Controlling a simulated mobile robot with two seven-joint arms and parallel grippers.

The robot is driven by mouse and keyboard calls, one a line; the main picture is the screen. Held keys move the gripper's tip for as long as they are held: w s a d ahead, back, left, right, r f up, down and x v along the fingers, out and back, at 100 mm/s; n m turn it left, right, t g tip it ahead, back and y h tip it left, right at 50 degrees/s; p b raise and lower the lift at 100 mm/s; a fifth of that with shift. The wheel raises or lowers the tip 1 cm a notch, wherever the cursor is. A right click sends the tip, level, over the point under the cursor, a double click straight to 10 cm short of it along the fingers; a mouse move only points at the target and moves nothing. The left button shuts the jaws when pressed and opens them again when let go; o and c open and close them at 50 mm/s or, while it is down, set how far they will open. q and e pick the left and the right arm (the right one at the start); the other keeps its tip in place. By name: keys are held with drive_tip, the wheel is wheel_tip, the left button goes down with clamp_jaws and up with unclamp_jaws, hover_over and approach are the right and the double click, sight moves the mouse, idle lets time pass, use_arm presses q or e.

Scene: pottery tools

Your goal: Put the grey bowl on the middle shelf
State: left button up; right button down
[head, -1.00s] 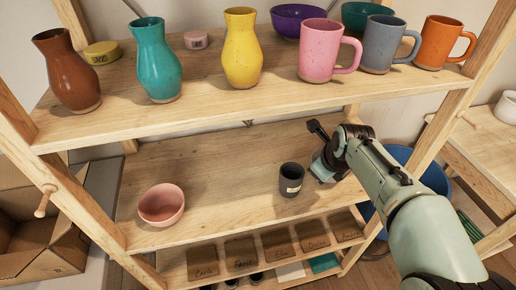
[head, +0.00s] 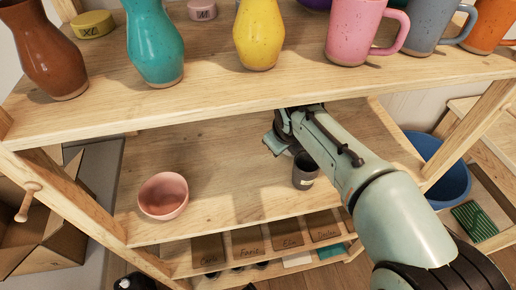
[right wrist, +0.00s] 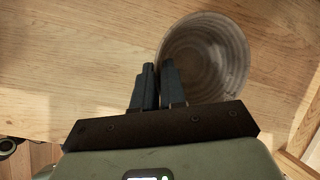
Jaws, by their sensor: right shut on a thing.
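The grey bowl (right wrist: 208,50) shows from above in the right wrist view, with faint rings inside. My right gripper (right wrist: 158,70) is shut on its left rim, the two fingers almost together. In the head view, my right arm reaches over the middle shelf (head: 225,195), with the gripper (head: 275,142) below the top shelf's front edge. My left gripper is not in view.
A pink bowl (head: 163,195) stands on the middle shelf at the left. The top shelf (head: 200,90) overhangs and holds vases and mugs. Bare shelf lies between the pink bowl and the cup.

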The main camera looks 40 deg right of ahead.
drive_tip(key=shift+w+a, duration=0.5)
drive_tip(key=shift+a, duration=0.15)
drive_tip(key=w+a, duration=0.1)
drive_tip(key=w+a+f+b, duration=0.1)
drive_tip(key=a, duration=0.1)
drive_tip(key=shift+w+a, duration=0.1)
drive_tip(key=shift+w, duration=0.15)
drive_tip(key=shift+f, duration=0.25)
drive_tip(key=c, duration=1.2)
unclamp_jaws()
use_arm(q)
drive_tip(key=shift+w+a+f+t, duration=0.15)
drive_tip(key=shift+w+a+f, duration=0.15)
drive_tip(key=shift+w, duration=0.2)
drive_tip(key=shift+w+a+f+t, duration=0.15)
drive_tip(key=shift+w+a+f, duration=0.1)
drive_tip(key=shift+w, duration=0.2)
